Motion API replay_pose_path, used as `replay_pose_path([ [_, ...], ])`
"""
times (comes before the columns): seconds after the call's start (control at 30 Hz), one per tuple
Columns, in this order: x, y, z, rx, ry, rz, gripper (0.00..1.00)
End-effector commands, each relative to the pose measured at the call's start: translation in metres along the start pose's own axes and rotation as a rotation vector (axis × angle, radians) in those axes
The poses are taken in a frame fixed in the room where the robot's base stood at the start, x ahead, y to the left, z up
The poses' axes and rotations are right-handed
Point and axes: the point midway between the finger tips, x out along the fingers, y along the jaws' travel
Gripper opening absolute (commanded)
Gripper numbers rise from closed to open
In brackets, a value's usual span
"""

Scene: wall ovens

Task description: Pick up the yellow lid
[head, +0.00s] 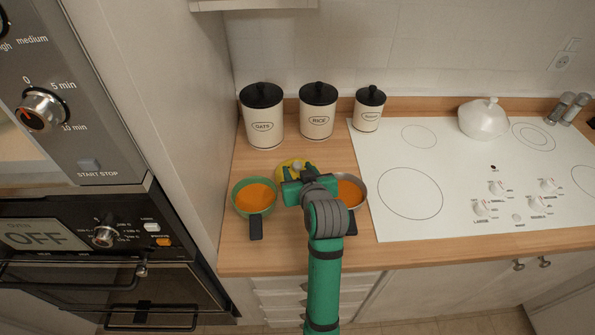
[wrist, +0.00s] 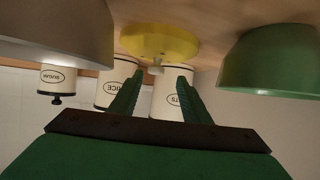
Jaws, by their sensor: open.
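The yellow lid (head: 284,170) lies on the wooden counter between two pans, partly hidden by my gripper in the head view. The wrist view is upside down; there the lid (wrist: 160,42) shows at the top, with a small light knob (wrist: 156,69) pointing toward my gripper. My gripper (wrist: 158,78) is open and empty. Its two green fingers are to either side of the knob in the picture; I cannot tell whether they reach around it. In the head view my gripper (head: 296,180) is over the lid's near side.
A green pan (head: 237,202) with orange contents stands left of my gripper, a grey pan (head: 363,193) right. Canisters marked OATS (head: 262,112) and RICE (head: 317,108), and a smaller one (head: 369,106), stand behind. A white cooktop (head: 450,210) holds a white pot (head: 483,120).

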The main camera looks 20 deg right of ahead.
Motion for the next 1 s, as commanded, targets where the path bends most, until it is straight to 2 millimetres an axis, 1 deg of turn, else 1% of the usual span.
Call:
replay_pose_path([
  [0.13, 0.011, 0.003, 0.0, 0.0, 0.0, 0.001, 0.43],
  [0.3, 0.034, 0.012, 0.001, 0.002, -0.002, 0.005, 0.43],
  [0.43, 0.048, 0.013, 0.001, 0.003, -0.002, 0.007, 0.43],
  [0.53, 0.052, 0.013, 0.001, 0.003, 0.0, 0.007, 0.43],
  [0.73, 0.053, 0.011, 0.001, 0.002, 0.0, 0.004, 0.43],
  [0.77, 0.053, 0.011, 0.001, 0.002, 0.0, 0.004, 0.41],
  [0.8, 0.053, 0.01, 0.001, 0.002, 0.0, 0.004, 0.31],
  [0.87, 0.053, 0.01, 0.001, 0.002, 0.0, 0.004, 0.17],
  [0.9, 0.053, 0.01, 0.001, 0.002, 0.0, 0.003, 0.07],
  [0.93, 0.053, 0.01, 0.001, 0.002, 0.0, 0.003, 0.0],
  [1.0, 0.053, 0.01, 0.0, 0.002, 0.0, 0.003, 0.0],
])
